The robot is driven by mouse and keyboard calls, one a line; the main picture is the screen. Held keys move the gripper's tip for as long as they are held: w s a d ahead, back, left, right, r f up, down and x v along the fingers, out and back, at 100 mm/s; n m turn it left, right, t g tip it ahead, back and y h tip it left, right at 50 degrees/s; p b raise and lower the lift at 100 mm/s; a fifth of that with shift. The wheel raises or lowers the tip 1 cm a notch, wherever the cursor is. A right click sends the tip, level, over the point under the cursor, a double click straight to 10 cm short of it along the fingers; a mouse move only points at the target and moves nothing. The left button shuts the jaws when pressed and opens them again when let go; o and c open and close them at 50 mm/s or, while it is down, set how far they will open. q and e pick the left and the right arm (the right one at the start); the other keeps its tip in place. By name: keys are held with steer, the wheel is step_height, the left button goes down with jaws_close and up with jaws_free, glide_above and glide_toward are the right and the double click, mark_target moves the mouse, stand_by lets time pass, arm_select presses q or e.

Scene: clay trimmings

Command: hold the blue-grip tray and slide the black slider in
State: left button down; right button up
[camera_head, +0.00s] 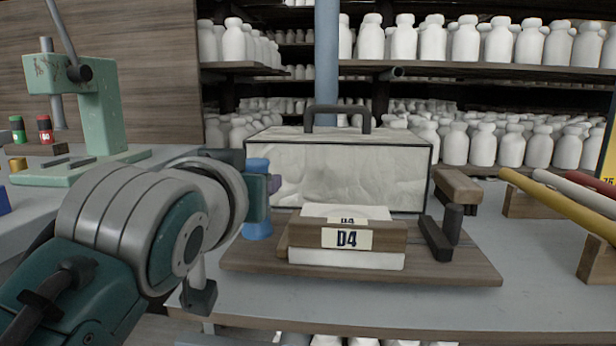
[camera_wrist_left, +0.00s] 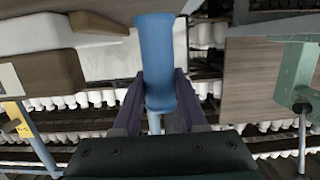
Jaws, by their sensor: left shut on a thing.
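The tray is a flat wooden board (camera_head: 470,268) on the grey table, with a blue upright grip (camera_head: 257,228) at its left end. My left gripper (camera_head: 260,190) is shut on the blue grip; in the left wrist view its purple fingers (camera_wrist_left: 160,100) stand on both sides of the grip (camera_wrist_left: 155,50). The black slider (camera_head: 435,240) is a low dark block on the board's right side, with a dark upright post (camera_head: 454,224) beside it. I cannot tell whether they are joined. A wooden block labelled D4 (camera_head: 375,238) sits mid-board with white slabs. My right gripper is not in view.
A pale case (camera_head: 350,170) with a dark handle stands close behind the board. A brown block (camera_head: 458,187) is behind the slider. Coloured rods (camera_head: 560,200) lie on wooden rests at right. A green press (camera_head: 100,120) stands at left. Table front right is clear.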

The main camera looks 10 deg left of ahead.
arm_select(q)
steer(key=shift+f, duration=0.25)
stand_by(0.5)
steer(key=shift+f, duration=0.3)
stand_by(0.7)
